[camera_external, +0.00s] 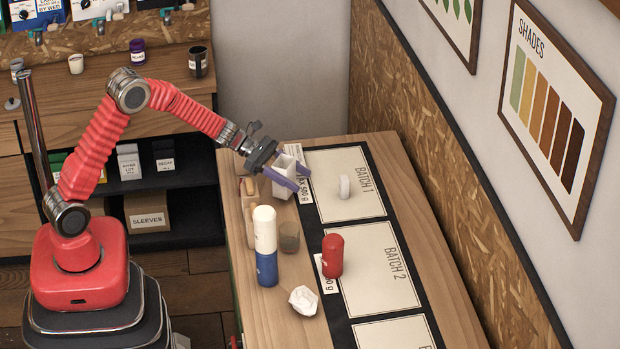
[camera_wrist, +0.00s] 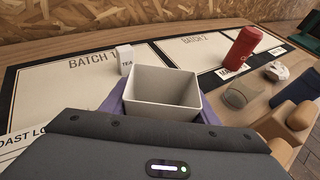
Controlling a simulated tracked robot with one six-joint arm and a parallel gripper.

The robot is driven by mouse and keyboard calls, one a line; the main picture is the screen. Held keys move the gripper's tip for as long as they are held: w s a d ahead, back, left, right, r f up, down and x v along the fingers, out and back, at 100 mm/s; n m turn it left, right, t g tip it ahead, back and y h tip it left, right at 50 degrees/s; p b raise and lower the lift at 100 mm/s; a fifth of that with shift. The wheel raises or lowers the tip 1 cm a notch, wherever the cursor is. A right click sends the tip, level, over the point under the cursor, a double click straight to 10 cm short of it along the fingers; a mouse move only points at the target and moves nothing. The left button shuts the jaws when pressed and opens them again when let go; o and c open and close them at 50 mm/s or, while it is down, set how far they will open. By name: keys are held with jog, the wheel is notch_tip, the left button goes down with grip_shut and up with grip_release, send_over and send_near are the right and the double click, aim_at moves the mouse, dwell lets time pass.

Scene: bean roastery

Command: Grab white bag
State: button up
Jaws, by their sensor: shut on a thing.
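My gripper (camera_external: 302,180) is over the far part of the wooden table, its purple fingers shut on a white, open-topped, square container (camera_external: 283,181). In the wrist view the container (camera_wrist: 160,96) looks empty, with a finger on each side. I cannot tell whether it touches the table. A crumpled white thing (camera_external: 303,300) lies on the near table. Which one is the white bag is not clear.
Near my gripper stand a clear glass (camera_external: 289,237), a white and blue bottle (camera_external: 266,250) and a tan item (camera_external: 248,205). The wall closes the right side. Most of the panels are clear.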

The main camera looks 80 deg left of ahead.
notch_tip(320, 180, up, 7)
jog(key=shift+r, duration=0.2)
dwell(0.6)
